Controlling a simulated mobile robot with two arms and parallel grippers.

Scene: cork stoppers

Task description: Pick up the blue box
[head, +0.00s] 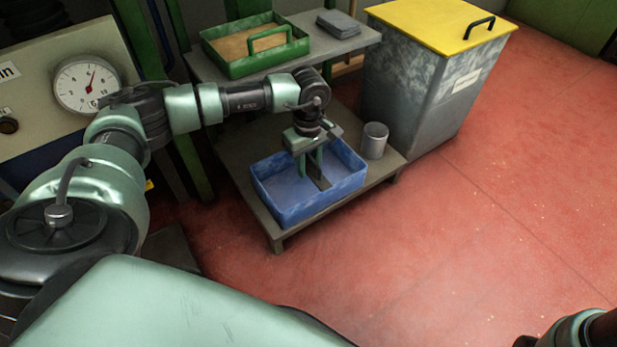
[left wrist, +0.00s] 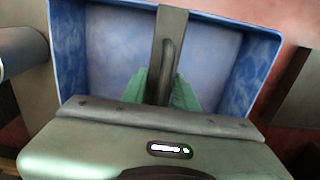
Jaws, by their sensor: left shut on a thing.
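The blue box (head: 322,202) is an open, shallow box on the low grey platform in the head view. In the left wrist view the box (left wrist: 258,75) fills the top, with its blue floor bare. A dark grey bar with a slot in it, like a handle (left wrist: 171,30), crosses the middle of the box. My left gripper (head: 312,170) points down into the box and is shut on this bar. Its green fingers (left wrist: 161,92) are on both sides of the bar in the left wrist view. The fingertips are partly hidden.
A grey metal cup (head: 375,141) stands on the platform (head: 283,240) right of the box. A green tray (head: 237,68) and a dark grey stack (head: 338,24) are on the shelf above. A yellow-lidded bin (head: 410,95) stands right. The red floor (head: 440,240) is clear.

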